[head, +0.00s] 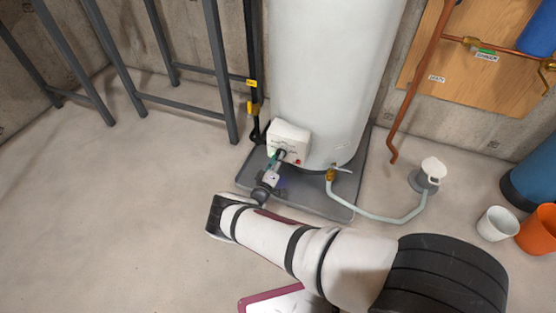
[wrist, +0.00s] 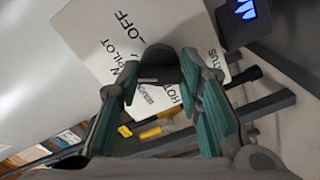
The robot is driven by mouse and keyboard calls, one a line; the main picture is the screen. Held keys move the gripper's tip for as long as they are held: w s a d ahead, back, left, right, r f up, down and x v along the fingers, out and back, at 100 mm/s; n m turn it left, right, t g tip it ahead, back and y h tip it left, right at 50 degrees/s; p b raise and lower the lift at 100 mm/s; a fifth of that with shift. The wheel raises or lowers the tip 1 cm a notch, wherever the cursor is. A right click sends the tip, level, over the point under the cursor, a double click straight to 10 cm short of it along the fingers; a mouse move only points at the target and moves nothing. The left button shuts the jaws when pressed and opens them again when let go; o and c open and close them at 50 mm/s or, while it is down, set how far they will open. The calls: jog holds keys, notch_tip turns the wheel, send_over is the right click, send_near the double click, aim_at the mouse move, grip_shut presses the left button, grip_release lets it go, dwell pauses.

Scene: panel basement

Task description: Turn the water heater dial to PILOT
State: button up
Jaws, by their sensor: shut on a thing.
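The white water heater (head: 330,75) stands in a grey drain pan (head: 338,205). Its white control box (head: 291,134) is low on the front. In the wrist view the box face (wrist: 95,25) shows the words OFF, PILOT, HOT and STATUS, turned at an angle. The black dial (wrist: 161,62) sits between the teal-padded fingers of my gripper (wrist: 160,80), which is shut on it. OFF and PILOT print is left of the dial in that view. I cannot tell which mark the dial points to. In the head view my gripper (head: 275,160) reaches the box front and mostly hides the dial.
A brass drain valve (head: 331,174) with a pale hose (head: 380,216) is right of the box. A black pipe with yellow handles (head: 252,107) is left of it. A white bucket (head: 497,224) and an orange bucket (head: 540,230) stand right. Floor is clear at left.

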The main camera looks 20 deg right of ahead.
jog(key=shift+m, duration=0.8)
jog(key=o, duration=1.2)
jog(key=shift+c, duration=0.2)
jog(key=v, duration=1.2)
